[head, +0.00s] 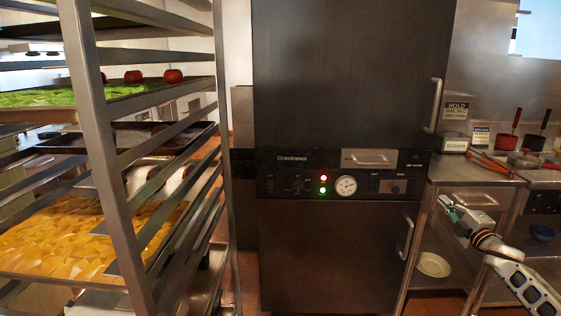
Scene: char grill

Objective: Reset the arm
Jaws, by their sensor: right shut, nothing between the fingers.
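My right gripper (448,207) shows at the lower right, in front of the steel side table and right of the dark cabinet. Its fingers are shut and nothing is held. The white and black right arm (522,284) comes in from the lower right corner. The fingertips point up and left, near the cabinet's lower door handle (407,238); whether they touch anything cannot be told. My left gripper and arm are not in view.
A tall rack (105,160) with trays of food stands at the left. The dark holding cabinet (335,90) fills the middle, doors shut. The steel side table (475,172) holds tongs and red-handled tools. A bowl (434,265) sits on its lower shelf.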

